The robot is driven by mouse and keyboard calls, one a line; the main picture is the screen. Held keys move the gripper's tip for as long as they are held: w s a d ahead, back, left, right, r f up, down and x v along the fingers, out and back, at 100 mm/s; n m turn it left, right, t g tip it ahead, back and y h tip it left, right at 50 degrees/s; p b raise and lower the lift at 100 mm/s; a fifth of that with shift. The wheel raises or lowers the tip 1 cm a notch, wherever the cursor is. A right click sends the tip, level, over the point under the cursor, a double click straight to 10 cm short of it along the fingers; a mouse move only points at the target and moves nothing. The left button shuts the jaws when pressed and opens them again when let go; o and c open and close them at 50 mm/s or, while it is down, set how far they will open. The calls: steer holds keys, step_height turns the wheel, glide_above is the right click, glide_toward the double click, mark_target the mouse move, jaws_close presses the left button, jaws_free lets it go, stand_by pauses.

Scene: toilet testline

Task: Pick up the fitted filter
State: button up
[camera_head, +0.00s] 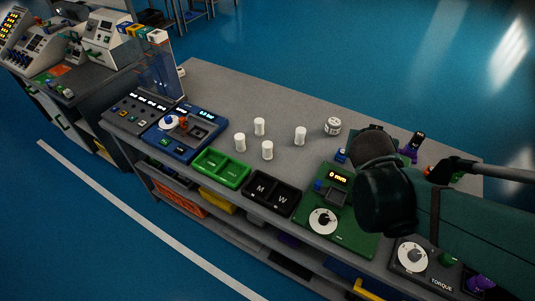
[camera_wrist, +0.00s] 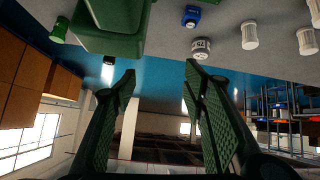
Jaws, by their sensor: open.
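Several plain white cylinders stand upright on the grey bench (camera_head: 215,95), including a back one (camera_head: 259,127), a front one (camera_head: 267,149) and a right one (camera_head: 300,135). A wider white cylinder with dark lettering (camera_head: 333,126) stands to their right. I cannot tell which item is the fitted filter. In the wrist view the lettered cylinder (camera_wrist: 201,48) is beyond my gripper (camera_wrist: 160,82), which is open with nothing between its fingers. In the head view my arm hides the fingers.
A green tray (camera_head: 221,169) and a black tray marked M and W (camera_head: 272,193) line the front edge. A blue test unit (camera_head: 186,134) stands at the left. A green panel with a dial (camera_head: 345,238) is close to my arm. The bench behind the cylinders is clear.

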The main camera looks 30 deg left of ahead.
steer(key=a+f+n+t+y+b, duration=0.1)
steer(key=a+f+b, duration=0.1)
steer(key=a+f, duration=0.5)
steer(key=a+f+t+y+b, duration=0.1)
steer(key=a+f+b, duration=0.1)
steer(key=a, duration=0.9)
steer(key=n+t+y+b, duration=0.1)
steer(key=y+b, duration=0.1)
steer(key=b, duration=0.1)
glide_toward(267, 148)
steer(key=x, duration=0.4)
steer(key=shift+a, duration=0.3)
steer(key=shift+b+x, duration=0.45)
steer(key=shift+x, duration=0.95)
steer(key=shift+b+x, duration=0.9)
steer(key=shift+x, duration=1.65)
steer(key=shift+d+f, duration=0.15)
steer(key=shift+d, duration=0.05)
